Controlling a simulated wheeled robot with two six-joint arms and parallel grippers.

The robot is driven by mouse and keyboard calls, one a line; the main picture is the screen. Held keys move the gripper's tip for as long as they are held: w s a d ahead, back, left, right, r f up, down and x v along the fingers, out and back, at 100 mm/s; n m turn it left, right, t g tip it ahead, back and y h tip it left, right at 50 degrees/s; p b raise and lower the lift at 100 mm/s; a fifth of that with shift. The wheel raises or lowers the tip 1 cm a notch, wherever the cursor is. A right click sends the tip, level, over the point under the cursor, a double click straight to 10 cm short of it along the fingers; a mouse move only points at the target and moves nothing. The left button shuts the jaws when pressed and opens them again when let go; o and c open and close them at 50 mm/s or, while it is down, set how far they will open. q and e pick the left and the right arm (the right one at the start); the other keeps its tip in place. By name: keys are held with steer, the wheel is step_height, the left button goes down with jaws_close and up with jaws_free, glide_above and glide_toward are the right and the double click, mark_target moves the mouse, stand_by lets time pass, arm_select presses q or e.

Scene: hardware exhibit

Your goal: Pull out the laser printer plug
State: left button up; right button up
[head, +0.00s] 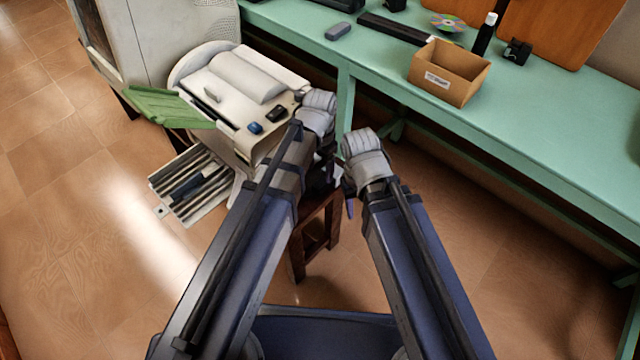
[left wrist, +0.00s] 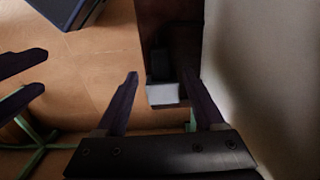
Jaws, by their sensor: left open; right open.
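The white printer (head: 222,112) stands left of the green table in the head view, with a green panel open on its left. In the left wrist view, a small light grey block (left wrist: 163,95) lies between the fingers of my left gripper (left wrist: 159,78), against a dark brown surface; it may be the plug. My left gripper is open, with nothing clamped. In the head view it is mostly hidden behind its wrist beside the printer. My right gripper (head: 349,195) is open and empty, low near the wooden stool; its fingers also show at the left wrist view's left edge (left wrist: 24,82).
A pale wall-like surface (left wrist: 265,70) stands close to the right of my left gripper. A wooden stool (head: 318,235) is below my arms. The green table (head: 530,110) at the right holds a cardboard box (head: 445,85). The tiled floor at left is mostly clear.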

mark_target(320, 184)
arm_select(q)
step_height(320, 184, down, 7)
steer(key=b, duration=0.6)
steer(key=shift+r, duration=0.2)
jaws_close()
stand_by(1.0)
